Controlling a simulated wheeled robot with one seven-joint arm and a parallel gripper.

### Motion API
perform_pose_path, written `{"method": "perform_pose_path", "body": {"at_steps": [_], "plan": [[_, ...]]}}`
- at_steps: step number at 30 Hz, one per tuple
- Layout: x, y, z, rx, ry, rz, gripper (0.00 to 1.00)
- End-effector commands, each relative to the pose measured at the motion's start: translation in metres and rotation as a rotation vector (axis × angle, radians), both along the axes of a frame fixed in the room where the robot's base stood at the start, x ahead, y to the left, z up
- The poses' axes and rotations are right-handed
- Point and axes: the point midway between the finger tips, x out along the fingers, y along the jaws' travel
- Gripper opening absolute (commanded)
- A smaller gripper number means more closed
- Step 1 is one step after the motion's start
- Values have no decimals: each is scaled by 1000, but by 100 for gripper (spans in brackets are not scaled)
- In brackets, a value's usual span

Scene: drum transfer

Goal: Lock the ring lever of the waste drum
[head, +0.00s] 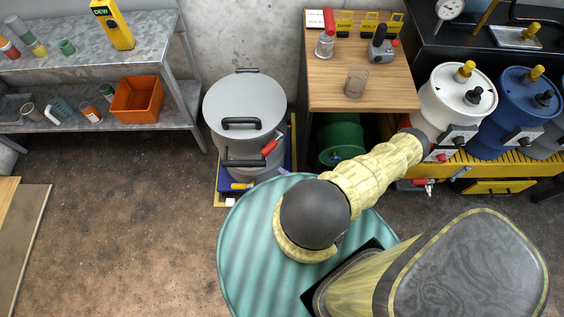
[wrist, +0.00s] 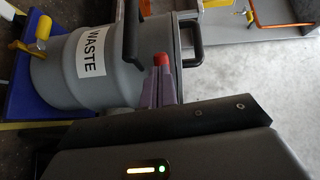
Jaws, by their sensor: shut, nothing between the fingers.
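The grey waste drum (head: 245,107) stands on a blue base at the back, with a black handle on its lid. Its ring lever (head: 270,145) has a red grip and shows at the drum's front right, near the rim. In the wrist view the drum (wrist: 115,85) lies sideways with its WASTE label showing. The lever's red grip (wrist: 161,59) appears just beyond the purple fingertips of my gripper (wrist: 162,75). My gripper is shut and empty; I cannot tell whether it touches the grip. The rest of the lever is mostly hidden by the fingers.
A wooden bench (head: 360,85) with a glass and tools stands right of the drum, a green drum (head: 341,140) beneath it. White (head: 457,95) and blue (head: 520,95) drums stand further right. A metal shelf (head: 90,65) is at left.

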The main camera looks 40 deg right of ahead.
Motion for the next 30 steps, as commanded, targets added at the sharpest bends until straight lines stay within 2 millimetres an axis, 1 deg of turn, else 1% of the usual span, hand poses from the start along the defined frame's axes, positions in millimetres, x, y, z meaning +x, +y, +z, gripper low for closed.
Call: {"method": "perform_pose_path", "body": {"at_steps": [3,6,9,12,16,30], "plan": [[-21,12,2,3,2,-5,0],[-37,20,3,2,1,-9,0],[-49,27,4,1,0,-11,0],[-56,30,5,0,0,-11,0],[-58,31,5,-2,0,-12,0],[-57,33,5,-2,-1,-1,0]]}}
